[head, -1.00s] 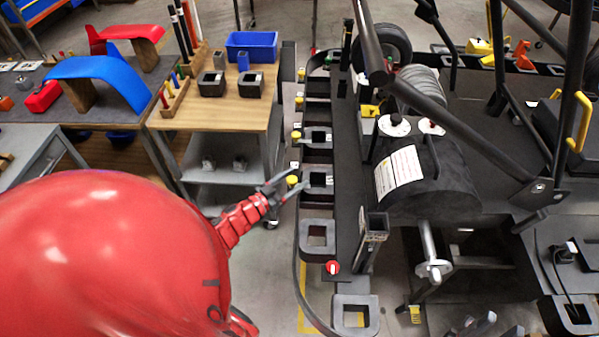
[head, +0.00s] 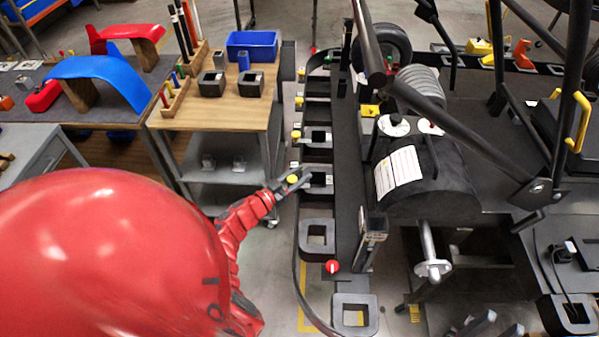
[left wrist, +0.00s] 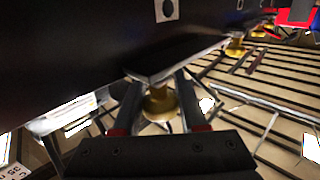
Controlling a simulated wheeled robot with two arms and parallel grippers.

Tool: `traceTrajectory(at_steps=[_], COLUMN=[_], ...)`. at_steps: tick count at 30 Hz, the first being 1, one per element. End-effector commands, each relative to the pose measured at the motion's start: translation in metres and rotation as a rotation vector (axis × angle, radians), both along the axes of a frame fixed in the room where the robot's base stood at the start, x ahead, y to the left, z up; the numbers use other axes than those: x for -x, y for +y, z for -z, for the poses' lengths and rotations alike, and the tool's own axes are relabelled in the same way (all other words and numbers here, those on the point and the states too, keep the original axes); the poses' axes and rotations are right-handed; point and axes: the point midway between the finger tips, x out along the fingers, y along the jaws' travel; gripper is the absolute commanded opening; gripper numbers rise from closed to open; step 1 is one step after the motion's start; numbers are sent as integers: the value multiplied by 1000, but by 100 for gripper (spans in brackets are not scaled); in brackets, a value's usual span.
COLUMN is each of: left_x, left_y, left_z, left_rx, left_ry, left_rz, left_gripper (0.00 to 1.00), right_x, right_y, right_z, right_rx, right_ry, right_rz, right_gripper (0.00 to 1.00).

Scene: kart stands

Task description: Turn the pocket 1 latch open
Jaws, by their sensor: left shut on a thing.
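A row of square black pockets runs along the dark rail, with yellow latch knobs at its left edge. My left gripper (head: 290,182) reaches in from the left to the yellow latch knob (head: 292,178) beside one pocket (head: 319,181). In the left wrist view my left gripper (left wrist: 160,118) has one finger on each side of the brass-yellow knob (left wrist: 159,103), under a dark plate, and is shut on it. I cannot read which pocket number this is. My right gripper does not show.
More yellow knobs (head: 296,135) stand farther along the rail. A red knob (head: 332,267) sits nearer. A wooden-topped cart (head: 215,113) stands left of the rail, with floor between. The kart frame (head: 470,140) fills the right side.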

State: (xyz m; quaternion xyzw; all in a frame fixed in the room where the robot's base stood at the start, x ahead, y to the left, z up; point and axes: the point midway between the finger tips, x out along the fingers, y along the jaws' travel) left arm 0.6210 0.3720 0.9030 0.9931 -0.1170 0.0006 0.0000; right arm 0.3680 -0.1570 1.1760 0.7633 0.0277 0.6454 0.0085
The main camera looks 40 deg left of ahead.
Motion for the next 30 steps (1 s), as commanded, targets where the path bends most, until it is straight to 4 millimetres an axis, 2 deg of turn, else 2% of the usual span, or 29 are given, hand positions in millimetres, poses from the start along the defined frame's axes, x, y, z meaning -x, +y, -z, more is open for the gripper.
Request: traceTrajectory(at_steps=[11, 19, 23, 30], left_x=[0, 0, 0, 0], left_y=[0, 4, 8, 14], left_z=[-2, 0, 4, 8], left_rx=[1, 4, 5, 6], left_ry=[-3, -4, -3, -5], left_rz=[-41, -196, -294, -462], left_gripper=[0, 0, 0, 0], right_x=[0, 0, 0, 0], right_y=[0, 0, 0, 0], right_z=[-2, 2, 15, 56], right_rx=[0, 0, 0, 0], right_ry=[0, 0, 0, 0], right_rz=[0, 0, 0, 0], right_gripper=[36, 36, 36, 36])
